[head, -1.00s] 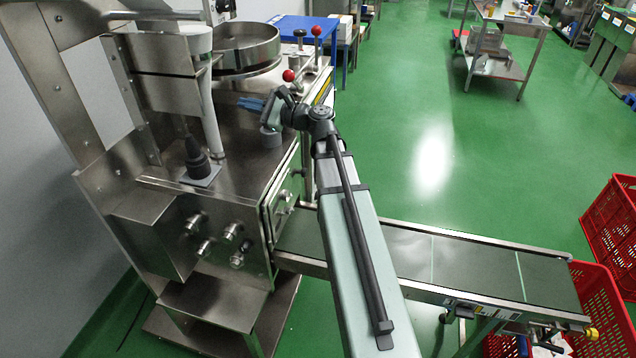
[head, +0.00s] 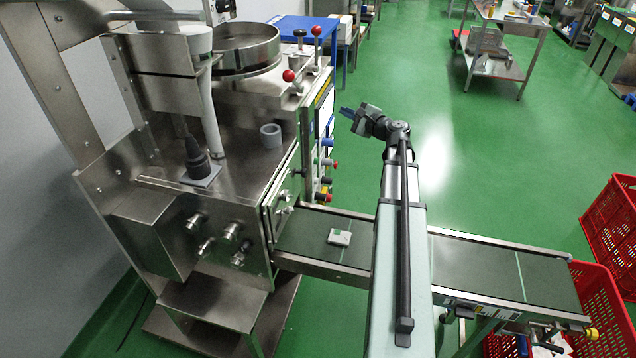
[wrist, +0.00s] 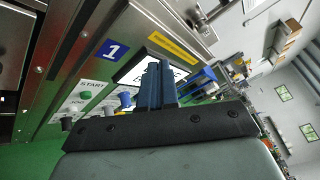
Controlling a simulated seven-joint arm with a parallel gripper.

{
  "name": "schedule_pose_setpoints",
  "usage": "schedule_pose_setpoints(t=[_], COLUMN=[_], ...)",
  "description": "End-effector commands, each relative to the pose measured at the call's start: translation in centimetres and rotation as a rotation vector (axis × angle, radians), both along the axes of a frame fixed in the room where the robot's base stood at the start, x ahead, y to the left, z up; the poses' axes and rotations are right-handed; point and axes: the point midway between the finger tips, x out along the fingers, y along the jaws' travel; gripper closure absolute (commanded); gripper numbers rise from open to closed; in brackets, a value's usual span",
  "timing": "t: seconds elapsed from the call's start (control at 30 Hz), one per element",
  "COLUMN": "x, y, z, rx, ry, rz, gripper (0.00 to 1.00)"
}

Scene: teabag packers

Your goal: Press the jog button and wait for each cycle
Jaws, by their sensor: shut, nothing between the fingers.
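The steel teabag packer (head: 250,185) stands at left in the head view. Knobs and buttons, among them a blue one (head: 327,142) and a red-tipped one (head: 334,163), stick out from its right side. In the wrist view, its panel (wrist: 60,65) has a START label with a green button (wrist: 86,95), and below it a JOG label (wrist: 67,123) beside a pale blue-and-white button (wrist: 80,125). My gripper (head: 346,111) is shut and empty, right of the packer and apart from it; its blue fingers (wrist: 157,85) point towards the panel in the wrist view.
A small pale packet (head: 340,237) lies on the dark conveyor belt (head: 470,260). A grey cup (head: 271,135) stands on the packer's top, near red-balled levers (head: 289,76). Red crates (head: 610,225) are at right.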

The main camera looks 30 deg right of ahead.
Motion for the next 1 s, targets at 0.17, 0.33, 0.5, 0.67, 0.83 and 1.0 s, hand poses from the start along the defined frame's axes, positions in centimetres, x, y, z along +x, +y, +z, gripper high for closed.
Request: schedule_pose_setpoints(t=[0.17,0.33,0.5,0.67,0.83,1.0], x=[1.5,2.3,2.6,2.5,2.1,1.7], y=[-1.7,-2.9,-3.8,-4.4,-4.6,-4.6], z=[-7.0,-13.6,-20.4,-26.5,-31.5,-34.4], rx=[-0.145,-0.286,-0.426,-0.549,-0.651,-0.712], ry=[0.073,0.141,0.207,0.262,0.304,0.326], rz=[0.006,0.028,0.068,0.115,0.166,0.201], gripper=[1.0,1.0,1.0,1.0,1.0,1.0])
